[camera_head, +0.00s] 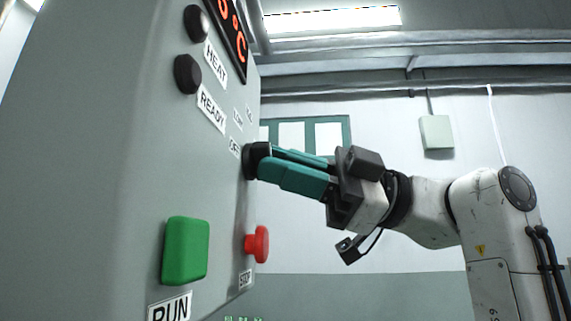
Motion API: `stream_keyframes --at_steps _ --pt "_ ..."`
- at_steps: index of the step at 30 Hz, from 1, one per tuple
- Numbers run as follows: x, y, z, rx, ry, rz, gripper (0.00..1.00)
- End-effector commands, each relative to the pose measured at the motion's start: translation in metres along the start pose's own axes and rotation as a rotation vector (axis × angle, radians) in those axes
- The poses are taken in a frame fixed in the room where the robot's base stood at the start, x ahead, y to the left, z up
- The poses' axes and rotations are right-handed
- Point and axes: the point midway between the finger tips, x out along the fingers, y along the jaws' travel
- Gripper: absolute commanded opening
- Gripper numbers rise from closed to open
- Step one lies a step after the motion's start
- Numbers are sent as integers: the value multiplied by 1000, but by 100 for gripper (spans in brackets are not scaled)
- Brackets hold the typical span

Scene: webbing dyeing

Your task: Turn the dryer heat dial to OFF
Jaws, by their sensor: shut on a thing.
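The dryer's heat dial (250,162) is a round black knob on the grey panel, seen from the side. My gripper (264,163), with teal fingers, reaches in from the right and is shut on the dial. The fingers hide part of the knob, and its pointer cannot be seen. An OFF label (235,148) is on the panel just left of the dial. More small labels stand above it, at too steep an angle to read surely.
The grey panel (110,150) fills the left side. Below the dial are a green RUN button (186,250) and a red STOP button (257,244). Above are dark HEAT and READY lamps (187,74) and a red-lit display (228,30). Open room lies right of the panel.

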Motion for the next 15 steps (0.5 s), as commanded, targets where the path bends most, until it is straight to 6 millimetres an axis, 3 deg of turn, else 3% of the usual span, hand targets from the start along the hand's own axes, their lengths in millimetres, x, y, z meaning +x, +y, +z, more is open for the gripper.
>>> stream_keyframes --at_steps 15 --pt "0 6 -1 -433 -3 -183 0"
